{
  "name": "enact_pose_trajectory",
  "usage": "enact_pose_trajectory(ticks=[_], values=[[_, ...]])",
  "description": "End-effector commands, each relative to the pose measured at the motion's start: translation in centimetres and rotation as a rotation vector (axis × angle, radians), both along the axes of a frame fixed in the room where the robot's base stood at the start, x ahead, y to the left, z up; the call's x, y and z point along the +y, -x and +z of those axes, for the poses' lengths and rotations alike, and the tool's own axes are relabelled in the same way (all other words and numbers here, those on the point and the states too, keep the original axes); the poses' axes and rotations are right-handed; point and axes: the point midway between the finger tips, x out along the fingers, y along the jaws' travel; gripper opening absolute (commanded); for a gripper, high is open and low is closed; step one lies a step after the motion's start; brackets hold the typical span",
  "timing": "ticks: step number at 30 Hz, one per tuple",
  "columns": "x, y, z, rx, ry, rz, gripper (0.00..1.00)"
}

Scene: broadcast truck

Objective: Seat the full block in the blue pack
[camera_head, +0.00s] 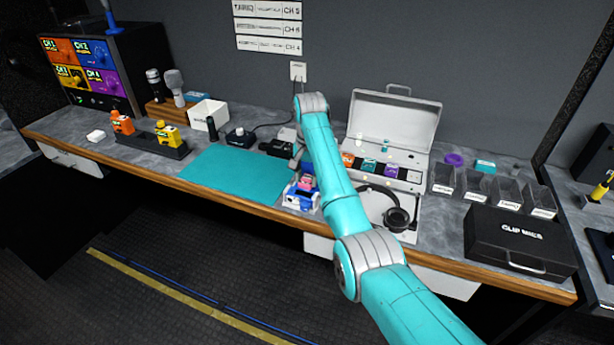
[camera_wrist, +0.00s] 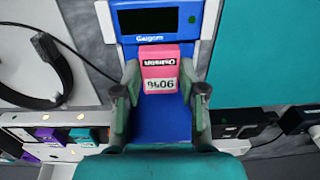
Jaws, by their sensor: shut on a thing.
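The blue pack (camera_head: 299,199) lies on the bench at the right edge of the teal mat. In the wrist view the blue pack (camera_wrist: 160,125) shows a dark screen at the top and a blue bay below. A pink block (camera_wrist: 158,62) with a white printed label lies over that bay, between my fingertips. The pink block (camera_head: 306,183) also shows small in the head view. My gripper (camera_wrist: 160,75) is shut on the pink block, with one finger on each side. I cannot tell how deep the block sits in the bay.
An open white case (camera_head: 393,120) with coloured packs stands to the right, with headphones (camera_head: 396,216) in front. Clear bins (camera_head: 478,188) and a black case (camera_head: 520,243) lie further right. The teal mat (camera_head: 230,177) is clear.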

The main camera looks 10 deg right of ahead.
Motion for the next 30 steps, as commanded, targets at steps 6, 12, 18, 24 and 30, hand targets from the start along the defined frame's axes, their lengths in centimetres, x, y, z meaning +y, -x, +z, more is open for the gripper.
enact_pose_trajectory(ticks=[6, 12, 18, 24, 30], values=[[0.0, 0.0, -0.5, 0.0, 0.0, 0.0, 0.0], [0.0, 0.0, -0.9, 0.0, 0.0, 0.0, 0.0], [0.0, 0.0, -1.3, 0.0, 0.0, 0.0, 0.0], [0.0, 0.0, -1.3, 0.0, 0.0, 0.0, 0.7], [0.0, 0.0, -1.3, 0.0, 0.0, 0.0, 0.7]])
